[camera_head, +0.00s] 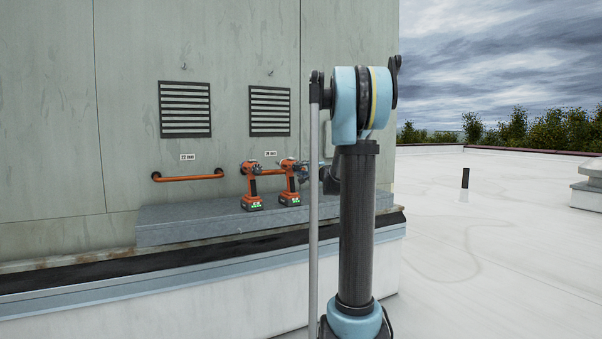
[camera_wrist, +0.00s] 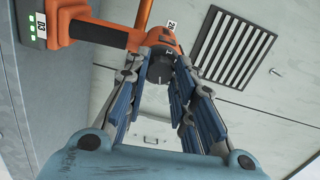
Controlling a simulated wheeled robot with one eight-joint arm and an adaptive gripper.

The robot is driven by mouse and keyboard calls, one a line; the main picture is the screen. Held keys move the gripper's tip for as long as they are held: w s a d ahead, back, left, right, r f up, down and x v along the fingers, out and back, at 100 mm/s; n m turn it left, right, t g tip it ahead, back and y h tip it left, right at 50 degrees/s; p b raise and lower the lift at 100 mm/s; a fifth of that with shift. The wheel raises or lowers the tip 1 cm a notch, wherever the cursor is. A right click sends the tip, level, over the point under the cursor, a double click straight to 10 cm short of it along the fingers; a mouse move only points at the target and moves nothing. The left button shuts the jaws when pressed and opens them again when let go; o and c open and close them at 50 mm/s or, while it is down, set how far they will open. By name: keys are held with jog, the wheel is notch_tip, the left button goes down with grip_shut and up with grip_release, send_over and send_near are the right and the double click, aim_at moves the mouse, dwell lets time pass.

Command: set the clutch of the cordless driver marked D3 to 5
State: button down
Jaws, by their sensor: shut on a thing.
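The orange and black cordless driver (camera_wrist: 100,32) lies across the upper left of the wrist view. Its battery bears a small tag (camera_wrist: 41,27) that seems to read D3, beside green lights. My gripper (camera_wrist: 160,62) has its fingers on both sides of the driver's dark front collar (camera_wrist: 160,70) and is shut on it. A small white mark shows on the collar, but the clutch setting cannot be read. In the head view, my gripper (camera_head: 310,172) is at the front of the right-hand driver (camera_head: 289,182), which stands upright on its battery.
A second orange driver (camera_head: 250,188) stands close by on the left, on the same grey ledge (camera_head: 180,226). An orange rail (camera_head: 188,177) and louvred vents (camera_head: 185,109) are on the wall behind. My arm hides the ledge's right part. Open white roof lies to the right.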

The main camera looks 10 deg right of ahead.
jog(key=shift+f+m, duration=0.1)
jog(key=shift+m, duration=0.5)
jog(key=c, duration=1.3)
grip_release()
jog(key=shift+w, duration=0.1)
jog(key=v, duration=1.2)
jog(key=shift+f, duration=0.1)
